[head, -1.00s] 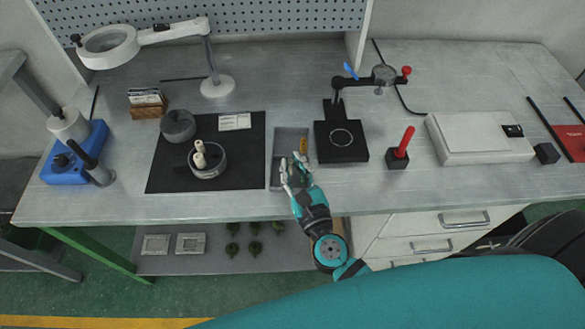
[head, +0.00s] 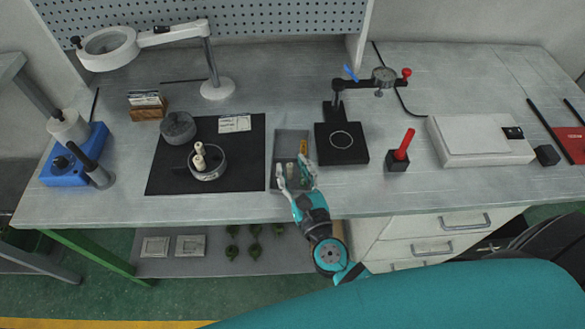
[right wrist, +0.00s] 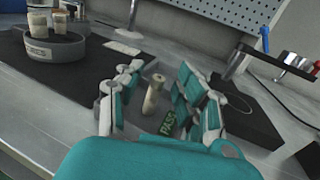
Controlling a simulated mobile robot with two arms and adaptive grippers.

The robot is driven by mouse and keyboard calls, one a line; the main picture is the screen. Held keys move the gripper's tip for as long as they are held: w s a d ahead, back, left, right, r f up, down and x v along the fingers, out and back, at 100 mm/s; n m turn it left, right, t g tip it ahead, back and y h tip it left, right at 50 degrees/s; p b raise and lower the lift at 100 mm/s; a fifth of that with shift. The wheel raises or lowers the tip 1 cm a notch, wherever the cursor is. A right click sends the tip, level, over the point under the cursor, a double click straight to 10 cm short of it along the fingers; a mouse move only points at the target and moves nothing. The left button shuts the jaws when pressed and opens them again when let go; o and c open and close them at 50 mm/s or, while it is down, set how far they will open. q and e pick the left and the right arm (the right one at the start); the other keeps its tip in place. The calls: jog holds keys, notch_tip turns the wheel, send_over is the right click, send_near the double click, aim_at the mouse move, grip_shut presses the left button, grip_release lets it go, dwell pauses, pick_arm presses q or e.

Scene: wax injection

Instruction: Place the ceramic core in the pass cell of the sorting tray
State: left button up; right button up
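The ceramic core (right wrist: 152,95) is a pale cylinder standing nearly upright in the grey sorting tray (head: 291,136). In the right wrist view it stands between the spread fingers of my right gripper (right wrist: 150,98), apart from them. A green PASS label (right wrist: 168,124) lies right beside its foot. In the head view my right gripper (head: 295,180) is open over the tray's front part, with the small core (head: 290,171) between its fingers. The cell borders are partly hidden by the fingers. My left gripper is not in view.
A round dish (head: 219,170) with pale cores stands on the black mat (head: 240,155) left of the tray. A black gauge stand (head: 350,155) is close on the right. A red-handled tool (head: 404,145) stands farther right. Bare bench lies behind the tray.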

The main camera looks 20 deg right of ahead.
jog(key=s+b, duration=0.4)
jog(key=s, duration=0.8)
